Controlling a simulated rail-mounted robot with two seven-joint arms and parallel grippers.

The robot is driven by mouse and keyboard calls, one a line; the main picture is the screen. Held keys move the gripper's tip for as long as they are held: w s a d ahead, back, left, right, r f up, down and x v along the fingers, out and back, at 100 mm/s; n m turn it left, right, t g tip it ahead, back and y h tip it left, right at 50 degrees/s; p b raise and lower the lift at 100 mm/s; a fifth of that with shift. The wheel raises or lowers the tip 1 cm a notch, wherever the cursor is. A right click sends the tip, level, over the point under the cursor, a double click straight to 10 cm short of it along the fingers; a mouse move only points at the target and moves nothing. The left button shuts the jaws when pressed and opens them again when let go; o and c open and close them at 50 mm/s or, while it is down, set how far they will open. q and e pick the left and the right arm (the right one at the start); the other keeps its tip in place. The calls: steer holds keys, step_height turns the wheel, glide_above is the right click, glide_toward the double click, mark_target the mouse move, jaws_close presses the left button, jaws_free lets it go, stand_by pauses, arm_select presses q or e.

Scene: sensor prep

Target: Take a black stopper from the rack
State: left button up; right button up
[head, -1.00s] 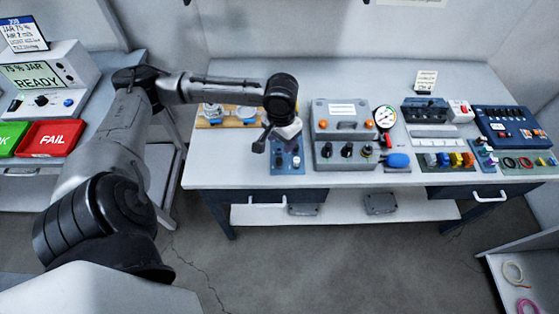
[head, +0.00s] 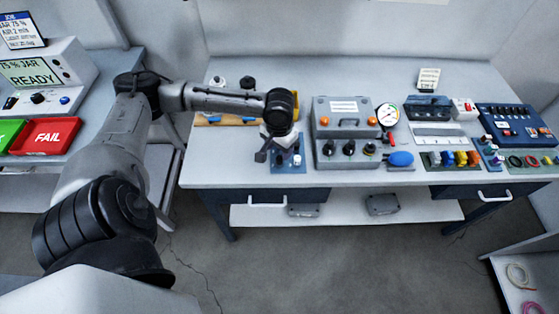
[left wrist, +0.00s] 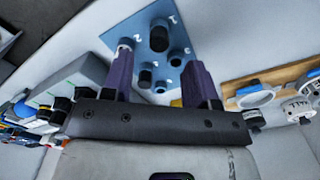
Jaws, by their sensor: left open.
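The rack is a small blue plate with several dark round stoppers, and it stands near the front edge of the bench; it shows in the head view (head: 292,166) and in the left wrist view (left wrist: 180,28). In the left wrist view a black stopper (left wrist: 145,76) sits between the fingers in the picture. My left gripper (left wrist: 160,82) has its two purple fingers apart and nothing visible between them in contact. In the head view my left gripper (head: 269,152) is just above and over the left part of the rack, hiding some of it. My right gripper is in neither view.
A grey box with black knobs (head: 345,150) stands close right of the rack. A wooden holder (head: 211,122) with blue-clamped parts is behind left, partly behind my arm. A round gauge (head: 388,115) and a blue bulb (head: 400,159) are farther right. The bench's front left is clear.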

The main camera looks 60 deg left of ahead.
mark_target(279, 158)
arm_select(q)
step_height(279, 158, down, 5)
steer(key=shift+d+r+b, duration=0.1)
steer(key=shift+b, duration=0.85)
steer(key=shift+c, duration=0.4)
steer(key=shift+c, duration=0.8)
steer(key=c, duration=0.8)
